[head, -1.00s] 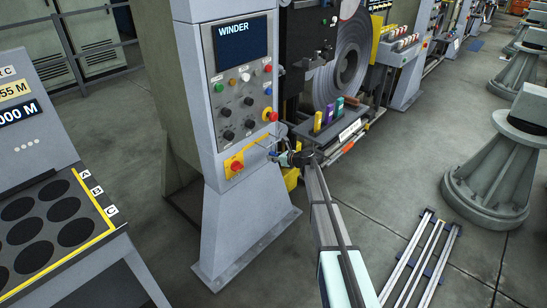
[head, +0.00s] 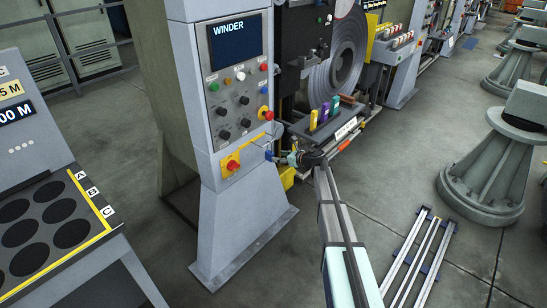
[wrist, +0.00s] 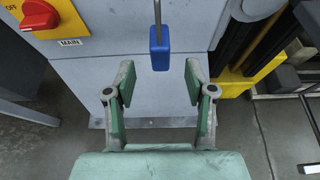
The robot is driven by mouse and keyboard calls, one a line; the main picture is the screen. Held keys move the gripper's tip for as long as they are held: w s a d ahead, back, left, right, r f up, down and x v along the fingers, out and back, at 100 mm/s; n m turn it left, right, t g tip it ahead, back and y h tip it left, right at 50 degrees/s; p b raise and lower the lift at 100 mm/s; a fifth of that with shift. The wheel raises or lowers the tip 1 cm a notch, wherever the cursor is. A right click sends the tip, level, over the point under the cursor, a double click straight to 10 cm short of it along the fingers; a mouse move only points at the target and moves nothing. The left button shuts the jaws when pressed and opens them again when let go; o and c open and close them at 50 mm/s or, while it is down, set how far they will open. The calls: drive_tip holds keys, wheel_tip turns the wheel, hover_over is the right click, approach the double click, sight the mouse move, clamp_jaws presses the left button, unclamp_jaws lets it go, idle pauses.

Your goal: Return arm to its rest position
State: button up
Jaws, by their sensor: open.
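My gripper (wrist: 160,82) is open and empty in the wrist view, its two green fingers well apart. A blue block (wrist: 159,48) hangs at the end of a thin grey rod just beyond the fingertips, apart from both fingers. In the head view my gripper (head: 277,157) is small, beside the winder panel, with the arm stretched out toward it. The blue block (head: 269,155) shows there at the gripper's tip. A red rotary switch (wrist: 39,15) on a yellow plate marked MAIN is at the upper left of the wrist view.
The grey winder cabinet (head: 245,220) stands close in front of my gripper. The tool rack (head: 325,128) and steel coil (head: 335,65) are behind it. A slatted frame (head: 418,260) lies on the floor at right. A grey console (head: 60,230) stands at left, with open floor between.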

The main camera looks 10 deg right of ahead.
drive_tip(key=shift+v, duration=2.35)
drive_tip(key=s+a+f+n+g+h, duration=0.1)
drive_tip(key=s+a+f+n+g, duration=0.15)
drive_tip(key=s+f+n, duration=0.75)
drive_tip(key=s+a+f+n+g+h, duration=0.1)
drive_tip(key=s+f+n+g, duration=0.4)
drive_tip(key=s, duration=0.9)
drive_tip(key=s+a+f+n+g+h, duration=0.2)
drive_tip(key=s+f+n, duration=0.3)
drive_tip(key=s+f, duration=0.5)
drive_tip(key=s+f+n+g+h, duration=0.1)
drive_tip(key=s+n+g, duration=0.1)
drive_tip(key=s, duration=1.1)
drive_tip(key=s+a+f+n+g+h, duration=0.1)
drive_tip(key=s+f+n+g+h, duration=0.1)
drive_tip(key=s, duration=1.2)
drive_tip(key=s+f+n+g+h, duration=0.1)
drive_tip(key=s+f+n+g, duration=0.1)
drive_tip(key=s, duration=1.2)
drive_tip(key=shift+a+n+g, duration=0.25)
drive_tip(key=shift+n+g, duration=0.6)
drive_tip(key=shift+n, duration=0.25)
